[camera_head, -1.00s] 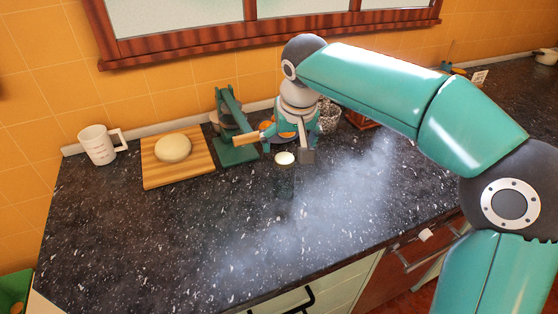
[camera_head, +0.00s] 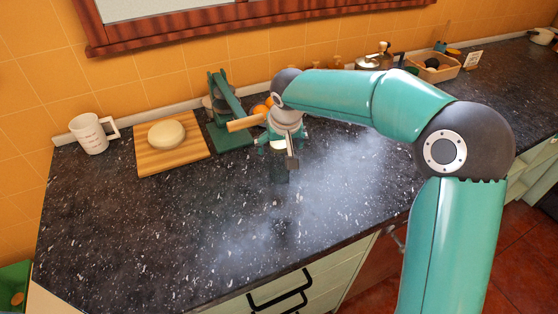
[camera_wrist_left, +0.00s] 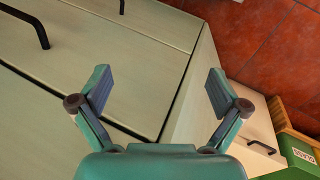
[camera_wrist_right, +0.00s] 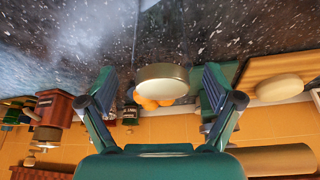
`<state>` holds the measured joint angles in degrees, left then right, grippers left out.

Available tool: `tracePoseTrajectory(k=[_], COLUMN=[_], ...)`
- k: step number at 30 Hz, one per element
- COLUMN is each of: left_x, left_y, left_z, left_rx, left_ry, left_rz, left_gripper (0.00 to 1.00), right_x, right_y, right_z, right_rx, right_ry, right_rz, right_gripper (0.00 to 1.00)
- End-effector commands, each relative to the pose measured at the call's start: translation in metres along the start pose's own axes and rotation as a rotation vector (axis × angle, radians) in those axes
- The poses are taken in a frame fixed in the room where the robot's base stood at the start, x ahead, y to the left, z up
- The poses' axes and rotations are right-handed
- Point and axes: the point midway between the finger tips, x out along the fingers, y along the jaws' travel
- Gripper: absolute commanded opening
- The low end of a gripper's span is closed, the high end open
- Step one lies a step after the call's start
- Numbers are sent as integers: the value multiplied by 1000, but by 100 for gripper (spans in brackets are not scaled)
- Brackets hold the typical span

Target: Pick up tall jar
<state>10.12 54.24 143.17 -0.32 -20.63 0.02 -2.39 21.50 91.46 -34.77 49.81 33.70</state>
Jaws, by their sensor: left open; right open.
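The tall jar (camera_head: 280,171) stands upright on the dark counter, a dim see-through body with a pale lid. Its lid (camera_wrist_right: 162,80) shows large in the right wrist view, between the two open fingers. My right gripper (camera_head: 278,153) is open at the jar's lid in the head view, with a finger on each side; whether they touch it I cannot tell. In the right wrist view, my right gripper (camera_wrist_right: 160,88) shows a gap on both sides of the lid. My left gripper (camera_wrist_left: 160,88) is open and empty in front of pale cabinet fronts.
A green press (camera_head: 231,125) with a wooden handle stands close behind and left of the jar. Left of it are a cutting board (camera_head: 155,164) with a round pale lump (camera_head: 166,134) and a white mug (camera_head: 92,134). The front of the counter (camera_head: 170,240) is clear.

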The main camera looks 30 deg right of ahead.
Motion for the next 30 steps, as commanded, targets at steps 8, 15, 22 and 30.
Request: tracePoseTrajectory(k=[8, 15, 22, 30], left_x=[-9, -9, -9, -9], left_y=[3, 3, 3, 3], left_z=[0, 0, 0, 0], left_rx=[0, 0, 0, 0], left_ry=[0, 0, 0, 0], left_rz=[0, 0, 0, 0], left_gripper=[99, 99, 99, 99], right_x=[36, 47, 46, 46], right_y=[-2, -2, -2, -2], right_z=[10, 10, 10, 10], right_rx=[1, 2, 2, 1], right_ry=[-5, -1, -1, -1], right_rz=[2, 0, 0, 0], right_gripper=[90, 90, 70, 26])
